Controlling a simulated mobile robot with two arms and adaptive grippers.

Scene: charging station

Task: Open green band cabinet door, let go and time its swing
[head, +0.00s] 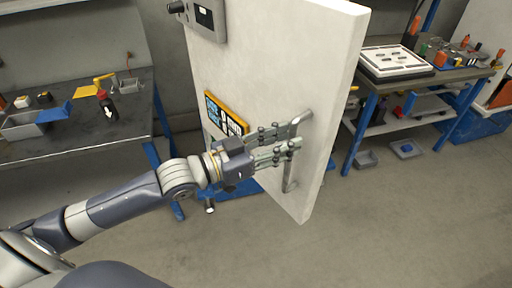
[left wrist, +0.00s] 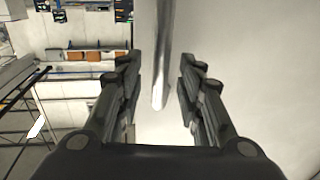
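A thick white cabinet door (head: 270,60) stands upright in the middle of the head view, its edge turned toward me. A grey metal bar handle (head: 290,180) is on its face near that edge. My left gripper (head: 290,141) is at the handle, its fingers pointing right. In the left wrist view the handle (left wrist: 164,55) runs between the two fingers, with a visible gap on each side. That gripper (left wrist: 159,64) is open. No green band shows on the visible door face. My right gripper is not in view.
A yellow-edged label (head: 226,113) and a grey box (head: 207,17) are on the door. A dark workbench (head: 85,148) with tools stands at left. A blue-legged table (head: 375,92) with a white tray (head: 396,62) stands behind at right. The floor at lower right is clear.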

